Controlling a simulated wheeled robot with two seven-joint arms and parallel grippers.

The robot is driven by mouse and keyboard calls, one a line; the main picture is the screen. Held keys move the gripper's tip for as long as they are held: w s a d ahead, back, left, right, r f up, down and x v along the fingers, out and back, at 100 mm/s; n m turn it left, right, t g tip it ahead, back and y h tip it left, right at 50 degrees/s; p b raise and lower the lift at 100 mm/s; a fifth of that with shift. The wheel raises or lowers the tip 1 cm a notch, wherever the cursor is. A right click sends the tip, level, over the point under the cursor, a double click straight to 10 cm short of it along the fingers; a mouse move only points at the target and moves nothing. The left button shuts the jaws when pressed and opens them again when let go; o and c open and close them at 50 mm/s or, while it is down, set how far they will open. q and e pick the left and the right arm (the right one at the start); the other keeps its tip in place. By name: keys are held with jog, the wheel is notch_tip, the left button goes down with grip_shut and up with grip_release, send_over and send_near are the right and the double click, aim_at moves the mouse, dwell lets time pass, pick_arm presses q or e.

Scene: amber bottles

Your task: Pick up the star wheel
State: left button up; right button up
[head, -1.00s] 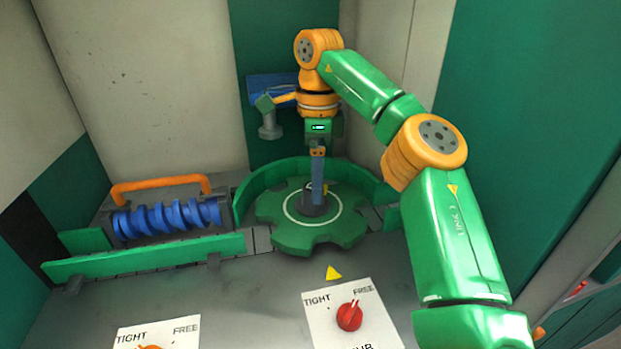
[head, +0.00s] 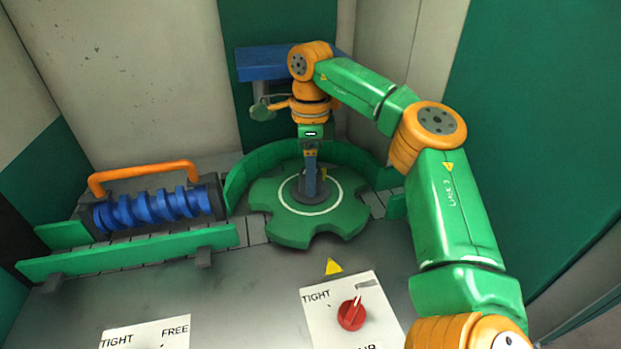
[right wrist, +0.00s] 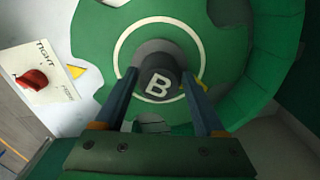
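The star wheel (head: 290,229) is a green notched disc with a white ring and a dark hub. It lies flat inside the curved green guide in the head view. My right gripper (head: 310,195) points straight down over the hub. In the right wrist view, the hub (right wrist: 157,82) carries a white letter B. The two blue-grey fingers of my right gripper (right wrist: 159,76) stand on either side of the hub, spread apart; firm contact is not visible. The wheel (right wrist: 95,42) fills much of that view. My left gripper is out of view.
The curved green guide (head: 245,172) wraps the wheel's back. A blue screw with an orange handle (head: 145,175) lies to the left behind a green rail (head: 130,255). A red knob (head: 351,314) on a TIGHT/FREE plate and a yellow marker (head: 333,267) are in front.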

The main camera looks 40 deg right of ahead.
jog(key=c, duration=0.3)
jog(key=shift+r, duration=0.1)
grip_shut()
